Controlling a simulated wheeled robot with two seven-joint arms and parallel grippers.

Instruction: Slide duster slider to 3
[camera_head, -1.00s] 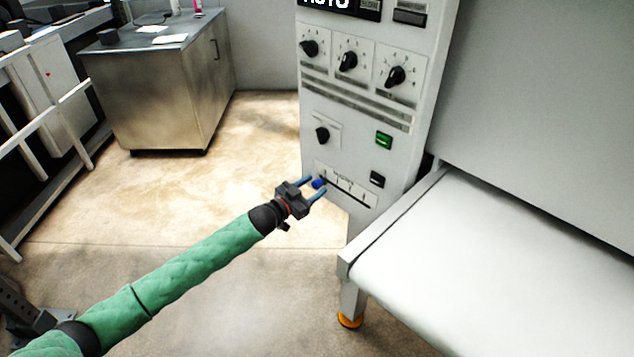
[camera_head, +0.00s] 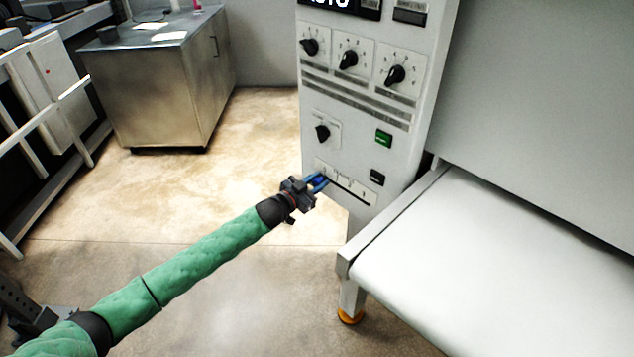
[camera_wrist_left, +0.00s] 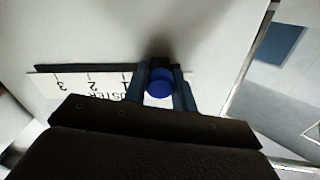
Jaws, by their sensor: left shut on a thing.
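The duster slider's blue knob (camera_wrist_left: 160,83) sits at the low end of its scale, just past the 1 mark, in the left wrist view. Its white scale plate (camera_wrist_left: 80,84) shows 1, 2 and 3, with 3 farthest from the knob. My left gripper (camera_wrist_left: 162,92) has its two blue fingers closed on either side of the knob. In the head view, the left gripper (camera_head: 318,182) is at the left end of the slider plate (camera_head: 350,186), low on the white control panel, and mostly covers the knob. My right gripper is not in view.
Above the slider are a black rotary knob (camera_head: 322,133), a green switch (camera_head: 383,138) and a black switch (camera_head: 377,177). The white sheeter table (camera_head: 500,270) extends to the right. A steel cabinet (camera_head: 160,95) stands back left. The floor between is clear.

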